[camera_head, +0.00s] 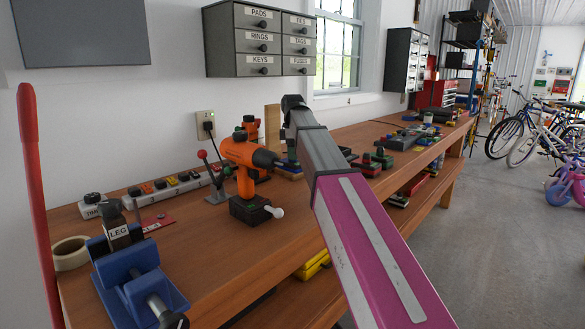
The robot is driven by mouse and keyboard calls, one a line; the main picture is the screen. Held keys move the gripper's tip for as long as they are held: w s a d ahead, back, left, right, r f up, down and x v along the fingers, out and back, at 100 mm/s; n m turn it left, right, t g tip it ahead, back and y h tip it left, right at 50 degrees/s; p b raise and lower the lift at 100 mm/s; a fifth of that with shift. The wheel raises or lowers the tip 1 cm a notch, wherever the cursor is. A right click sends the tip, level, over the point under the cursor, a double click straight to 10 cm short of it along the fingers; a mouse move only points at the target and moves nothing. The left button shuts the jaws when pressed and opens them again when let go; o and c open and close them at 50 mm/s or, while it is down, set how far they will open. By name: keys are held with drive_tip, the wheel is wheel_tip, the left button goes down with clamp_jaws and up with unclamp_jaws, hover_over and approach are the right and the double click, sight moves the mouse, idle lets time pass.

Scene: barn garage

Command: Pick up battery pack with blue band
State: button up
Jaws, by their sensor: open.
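I cannot make out a battery pack with a blue band for certain. Several dark battery-like packs sit on the workbench (215,262) right of my arm, among them one with a red part (371,167). A small dark item with blue and yellow (290,173) lies just left of my arm and is partly hidden by it. An orange drill (238,155) stands upright on a black battery base (250,211). My pink and grey arm reaches up over the bench from the lower right. My gripper does not show in this view.
A blue vise (130,275), a tape roll (71,253) and a power strip (160,190) occupy the near left bench. A red bar (35,190) rises at the left edge. Drawer cabinets (262,42) hang above. Bicycles (540,130) stand right, beyond open floor.

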drive_tip(key=shift+f, duration=0.85)
clamp_jaws()
drive_tip(key=shift+r, duration=0.1)
